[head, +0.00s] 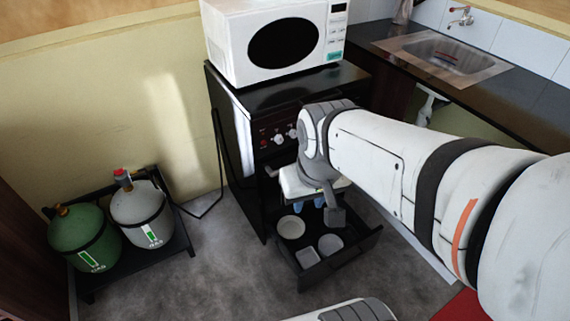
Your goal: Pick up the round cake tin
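Two round, pale containers lie in the open drawer at the bottom of the black stove: a cream-white one (291,228) at the left and a greyer one (331,244) at the right. Either could be the round cake tin; I cannot tell which. My gripper (309,206) points down above the drawer, over the back of these containers. My wrist and arm hide part of the drawer's back and right side.
A small square pale tin (308,257) lies at the drawer's front. The open drawer (345,261) juts from the stove (240,150), with a microwave (275,42) on top. Gas bottles (143,212) stand on a low rack at left. Grey floor is clear between.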

